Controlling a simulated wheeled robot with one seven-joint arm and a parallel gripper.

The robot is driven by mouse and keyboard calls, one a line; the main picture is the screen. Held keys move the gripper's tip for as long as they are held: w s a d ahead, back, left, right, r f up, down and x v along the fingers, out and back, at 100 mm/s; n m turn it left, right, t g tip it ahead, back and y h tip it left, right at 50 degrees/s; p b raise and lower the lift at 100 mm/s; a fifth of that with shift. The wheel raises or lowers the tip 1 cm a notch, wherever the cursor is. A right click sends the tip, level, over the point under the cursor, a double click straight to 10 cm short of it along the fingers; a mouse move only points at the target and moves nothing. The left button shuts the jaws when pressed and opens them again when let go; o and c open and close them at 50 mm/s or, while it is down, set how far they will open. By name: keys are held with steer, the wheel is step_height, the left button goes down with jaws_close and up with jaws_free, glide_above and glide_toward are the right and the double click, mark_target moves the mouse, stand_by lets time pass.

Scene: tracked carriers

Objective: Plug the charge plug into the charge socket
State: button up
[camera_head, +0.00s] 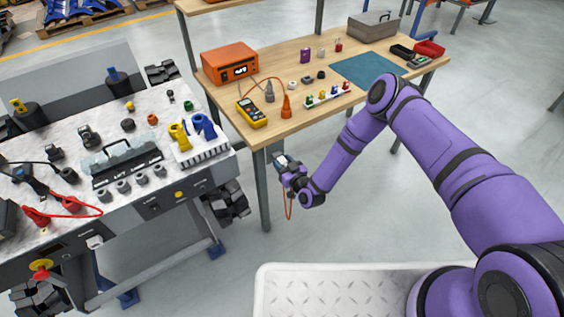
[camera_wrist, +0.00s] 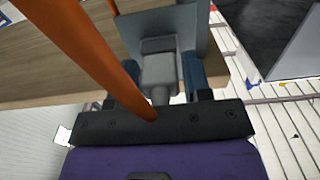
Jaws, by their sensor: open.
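My gripper (camera_head: 281,166) is off the front edge of the wooden table, below the tabletop. In the wrist view my gripper (camera_wrist: 163,80) has its blue fingers apart, with a grey block (camera_wrist: 158,72) and a grey plate between or beyond them. The block may be the charge plug; I cannot tell whether the fingers touch it. A thick orange cable (camera_wrist: 88,50) crosses close to the wrist camera, and an orange cable (camera_head: 289,206) hangs below my gripper in the head view. I cannot pick out the charge socket with certainty.
The wooden table (camera_head: 300,127) bears an orange instrument (camera_head: 229,61), a yellow meter (camera_head: 251,113) and several small parts. A tracked carrier (camera_head: 178,187) with a marble-like top full of fittings stands at left. Its black track is near the table leg. Floor between them is narrow.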

steer(key=shift+c, duration=0.3)
steer(key=c, duration=0.6)
steer(key=shift+c, duration=0.2)
steer(key=shift+s, duration=0.1)
steer(key=shift+v, duration=1.1)
steer(key=shift+s+d, duration=0.2)
steer(key=shift+v, duration=1.7)
